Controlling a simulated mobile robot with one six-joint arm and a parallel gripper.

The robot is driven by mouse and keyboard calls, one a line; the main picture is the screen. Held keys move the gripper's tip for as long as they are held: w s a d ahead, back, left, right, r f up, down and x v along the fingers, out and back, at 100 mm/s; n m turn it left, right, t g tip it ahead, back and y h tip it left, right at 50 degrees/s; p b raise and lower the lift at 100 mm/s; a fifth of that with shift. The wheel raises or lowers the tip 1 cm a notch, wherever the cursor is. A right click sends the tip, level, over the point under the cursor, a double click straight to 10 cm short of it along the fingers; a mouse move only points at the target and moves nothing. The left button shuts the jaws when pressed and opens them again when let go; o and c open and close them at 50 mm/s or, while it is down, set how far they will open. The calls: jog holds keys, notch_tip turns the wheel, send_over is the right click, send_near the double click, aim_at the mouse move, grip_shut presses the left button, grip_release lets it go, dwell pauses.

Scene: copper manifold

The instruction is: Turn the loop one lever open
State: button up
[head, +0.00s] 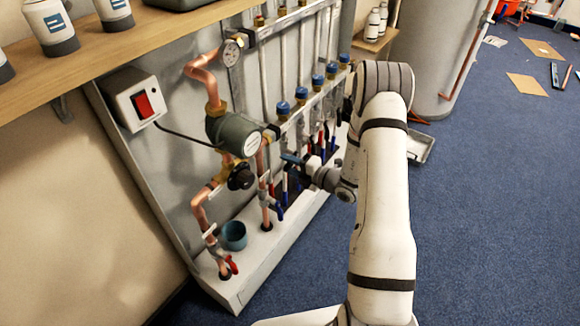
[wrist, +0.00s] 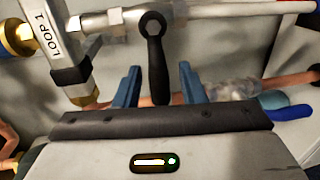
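A black lever (wrist: 155,60) with a round hub sits on a grey metal pipe in the wrist view. It points down the picture, toward my gripper's body. Left of it is a block (wrist: 50,35) labelled "LOOP 1". My gripper (wrist: 160,76) is open, with one blue finger on each side of the lever. A gap shows between the lever and each finger, and nothing is held. The lever's lower tip reaches the gripper's dark front edge. In the head view my gripper (head: 290,160) is at the manifold's lower bar; I cannot make out the lever there.
A pump (head: 232,132) and copper pipes stand left of my gripper. Blue-capped valves (head: 300,94) line the bar above. Several red and blue levers hang close by, and a blue handle (wrist: 290,113) is right of my gripper. Blue carpet (head: 480,200) is open on the right.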

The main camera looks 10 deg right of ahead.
grip_shut()
dwell(0.4)
